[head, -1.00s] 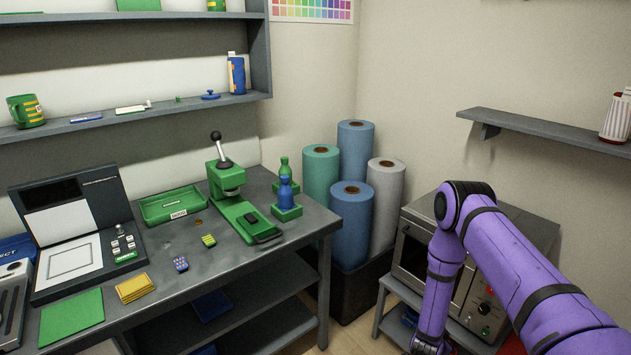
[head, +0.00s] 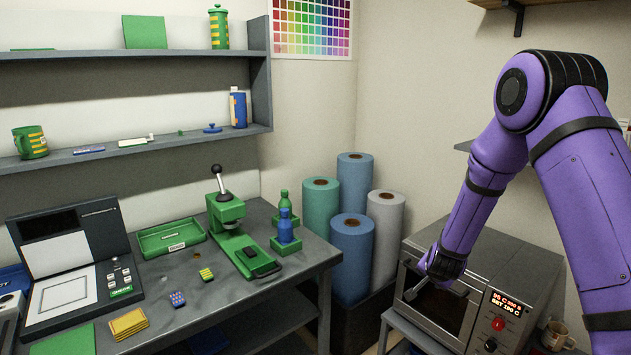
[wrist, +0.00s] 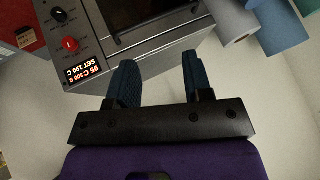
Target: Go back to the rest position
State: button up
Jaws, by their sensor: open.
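My gripper (wrist: 157,82) shows in the wrist view with its two dark blue fingers spread apart and nothing between them. It points toward the grey oven (wrist: 150,30). In the head view my purple arm bends down in front of the oven (head: 520,285), and its end hangs over the oven's front and top. I cannot tell from the head view whether the gripper touches the oven.
A workbench (head: 200,295) at left holds a green press (head: 228,225), a green tray (head: 172,238) and small bottles (head: 285,225). Paper rolls (head: 352,250) stand in a black bin between bench and oven. A mug (head: 557,336) sits right of the oven. Wall shelves (head: 140,150) hang above.

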jog(key=s+a+r+n+y, duration=0.1)
jog(key=s+r+n, duration=0.1)
jog(key=s+r, duration=0.5)
jog(key=s+a+r+n+g+y, duration=0.1)
jog(key=s+r, duration=0.1)
jog(key=r, duration=0.9)
jog(key=s+a+r+n+y, duration=0.1)
jog(key=s+a+r+n, duration=0.1)
jog(key=s+r, duration=0.5)
jog(key=s+r+n, duration=0.1)
jog(key=s+r, duration=0.2)
jog(key=s, duration=0.5)
jog(key=s+d+r+n+g, duration=0.1)
jog(key=s+r, duration=0.3)
jog(key=s, duration=0.5)
jog(key=s+r+n+h, duration=0.1)
jog(key=s+r, duration=0.3)
jog(key=s, duration=0.4)
jog(key=shift+s+d+n+g, duration=0.25)
jog(key=shift+n+g, duration=0.15)
jog(key=shift+n, duration=0.2)
